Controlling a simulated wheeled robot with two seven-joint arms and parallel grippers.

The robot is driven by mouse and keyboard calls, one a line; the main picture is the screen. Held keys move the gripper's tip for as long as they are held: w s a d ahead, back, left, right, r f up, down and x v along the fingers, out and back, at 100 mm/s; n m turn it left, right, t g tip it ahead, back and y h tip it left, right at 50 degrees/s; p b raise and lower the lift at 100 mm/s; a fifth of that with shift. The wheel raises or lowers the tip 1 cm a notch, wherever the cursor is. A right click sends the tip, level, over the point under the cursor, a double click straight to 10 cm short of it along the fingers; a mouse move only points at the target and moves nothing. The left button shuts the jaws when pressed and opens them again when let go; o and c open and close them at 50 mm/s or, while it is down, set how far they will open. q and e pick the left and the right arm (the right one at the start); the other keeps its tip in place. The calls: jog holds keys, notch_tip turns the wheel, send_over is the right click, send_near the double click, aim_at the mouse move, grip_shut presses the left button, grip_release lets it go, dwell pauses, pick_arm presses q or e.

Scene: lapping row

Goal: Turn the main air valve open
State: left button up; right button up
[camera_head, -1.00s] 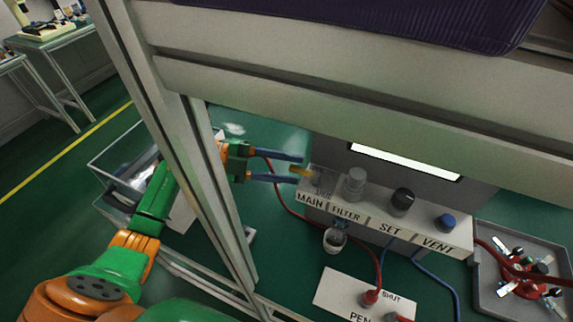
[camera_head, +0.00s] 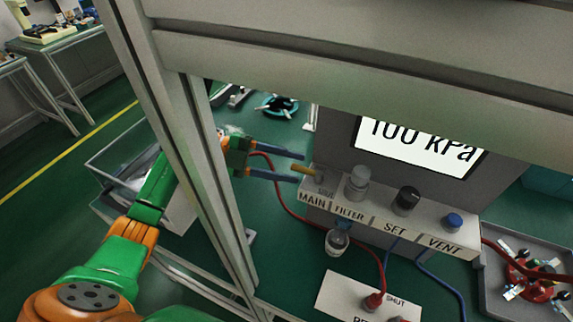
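A small word printed by the valve is too blurred to read surely. My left gripper (camera_head: 300,167) reaches in from the left behind a grey frame post. I see a gap between the fingers and cannot tell any contact. My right gripper is not in view.
FILTER, SET and VENT knobs (camera_head: 407,200) stand right of the valve. A display (camera_head: 420,145), partly hidden by the grey beam (camera_head: 350,70), reads about 100 kPa. The frame post (camera_head: 195,160) crosses my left arm. Red and blue hoses run below the block.

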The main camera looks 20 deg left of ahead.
pick_arm(q)
jog(key=shift+a, duration=0.1)
jog(key=b+v, duration=0.3)
jog(key=v, duration=0.4)
dwell(0.4)
